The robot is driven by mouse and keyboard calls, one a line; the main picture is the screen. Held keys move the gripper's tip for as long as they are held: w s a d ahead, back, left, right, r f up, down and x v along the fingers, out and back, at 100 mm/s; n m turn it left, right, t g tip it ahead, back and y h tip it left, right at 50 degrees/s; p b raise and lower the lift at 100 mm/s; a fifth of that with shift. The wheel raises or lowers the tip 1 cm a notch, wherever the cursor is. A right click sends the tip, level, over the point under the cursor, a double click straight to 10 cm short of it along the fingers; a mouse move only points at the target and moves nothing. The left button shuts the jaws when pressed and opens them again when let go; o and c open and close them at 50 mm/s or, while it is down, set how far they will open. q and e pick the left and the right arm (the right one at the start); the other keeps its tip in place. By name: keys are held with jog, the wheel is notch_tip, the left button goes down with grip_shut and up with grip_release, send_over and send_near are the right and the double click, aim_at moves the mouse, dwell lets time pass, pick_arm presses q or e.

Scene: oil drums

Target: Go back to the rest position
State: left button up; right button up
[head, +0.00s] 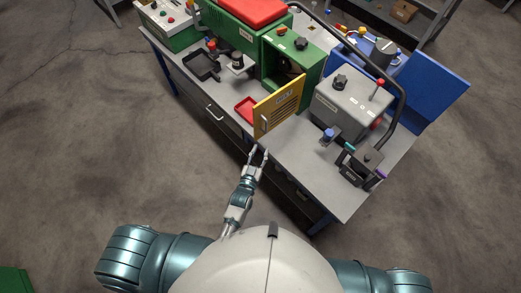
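My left gripper (258,155) is in the middle of the head view, at the front edge of the grey workbench (300,150). Its two fingers are spread apart with nothing seen between them. It is just below the yellow slatted door (279,107) of a green cabinet (310,62); I cannot tell whether it touches the bench edge. The door stands open. My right gripper is not in view; only part of my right arm shows at the bottom right.
A red tray (246,110) and a black tray (201,66) lie on the bench. A grey machine (350,105) with a curved black bar and a small black device (363,162) stand at the right. The concrete floor (90,150) left of the bench is clear.

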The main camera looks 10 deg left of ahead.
pick_arm(q)
jog(key=shift+a, duration=0.2)
jog(key=s+a+f+g+b, duration=0.15)
jog(key=s+f+g, duration=0.4)
jog(key=f, duration=0.95)
jog(key=s+a+f+g+b, duration=0.1)
jog(key=s+a+f+g, duration=0.15)
jog(key=s+f, duration=0.95)
jog(key=s+a+f+g+y, duration=0.1)
jog(key=s+a+f+g, duration=0.2)
jog(key=s+f, duration=0.3)
jog(key=s+a+f+g+y, duration=0.1)
jog(key=s+a+f+g, duration=0.2)
jog(key=s, duration=0.8)
jog(key=s+a+f+g+b, duration=0.1)
jog(key=s+a+f+g, duration=0.1)
jog(key=s+a+f, duration=0.4)
notch_tip(320, 180, down, 5)
jog(key=s, duration=0.3)
jog(key=shift+g+y, duration=0.4)
jog(key=shift+w, duration=0.1)
